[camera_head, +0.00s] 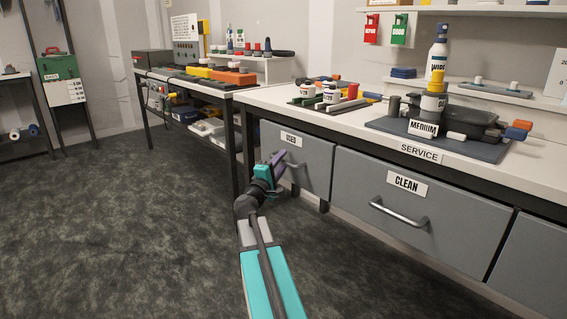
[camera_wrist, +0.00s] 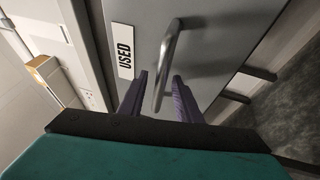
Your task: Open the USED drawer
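The grey USED drawer (camera_head: 316,152) is at the left end of the bench, with a white USED label at its top left. It looks closed. Its front also fills much of the wrist view (camera_wrist: 215,55). Its metal bar handle (camera_wrist: 168,62) runs between my gripper's two purple fingers, one on each side. My gripper (camera_wrist: 160,88) is open, with a gap visible between the fingers and the handle. In the head view my gripper (camera_head: 276,160) is in front of the drawer and covers part of the handle.
The CLEAN drawer (camera_head: 400,205), with its own bar handle (camera_head: 398,213), is to the right. The bench top (camera_head: 300,112) carries bottles, trays and tools. Another workbench (camera_head: 190,85) stands at the back left. The dark floor (camera_head: 110,220) to the left is clear.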

